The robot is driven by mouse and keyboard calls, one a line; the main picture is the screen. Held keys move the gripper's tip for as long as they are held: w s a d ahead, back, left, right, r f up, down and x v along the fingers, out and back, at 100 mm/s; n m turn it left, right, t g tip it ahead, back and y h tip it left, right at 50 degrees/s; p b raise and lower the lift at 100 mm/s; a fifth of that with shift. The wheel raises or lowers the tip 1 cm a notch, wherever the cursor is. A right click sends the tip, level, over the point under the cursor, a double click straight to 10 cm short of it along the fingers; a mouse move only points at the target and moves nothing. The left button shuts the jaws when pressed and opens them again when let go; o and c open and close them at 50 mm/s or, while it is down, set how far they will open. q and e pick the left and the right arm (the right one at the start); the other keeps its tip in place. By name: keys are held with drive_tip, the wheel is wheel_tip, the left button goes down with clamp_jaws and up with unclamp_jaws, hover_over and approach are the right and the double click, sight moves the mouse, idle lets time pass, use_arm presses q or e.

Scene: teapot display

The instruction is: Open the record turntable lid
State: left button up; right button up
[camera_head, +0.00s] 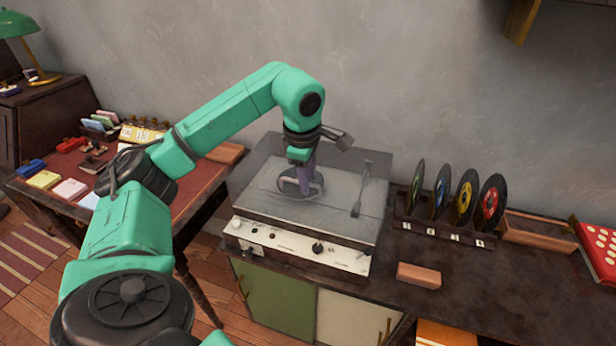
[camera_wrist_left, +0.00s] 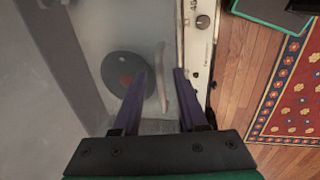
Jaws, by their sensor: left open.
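The record turntable (camera_head: 290,247) stands on the cabinet, with its pale front panel and knobs facing me. Its translucent lid (camera_head: 335,208) appears to be down over the deck; the tonearm (camera_head: 360,190) shows through it. My left gripper (camera_head: 304,188) reaches down from above over the middle of the turntable, its purple fingers apart and empty. In the left wrist view, the open fingers (camera_wrist_left: 160,75) are near the front panel (camera_wrist_left: 199,45), with a dark disc (camera_wrist_left: 120,75) and a pale elongated piece close by. Contact with the lid cannot be told. My right gripper is not in view.
A rack (camera_head: 445,230) with several upright records stands right of the turntable. A wooden block (camera_head: 418,275) lies in front of it. A desk (camera_head: 205,178) with small boxes is on the left. The wall is close behind.

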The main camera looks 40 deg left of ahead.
use_arm(q)
clamp_jaws()
idle(1.3)
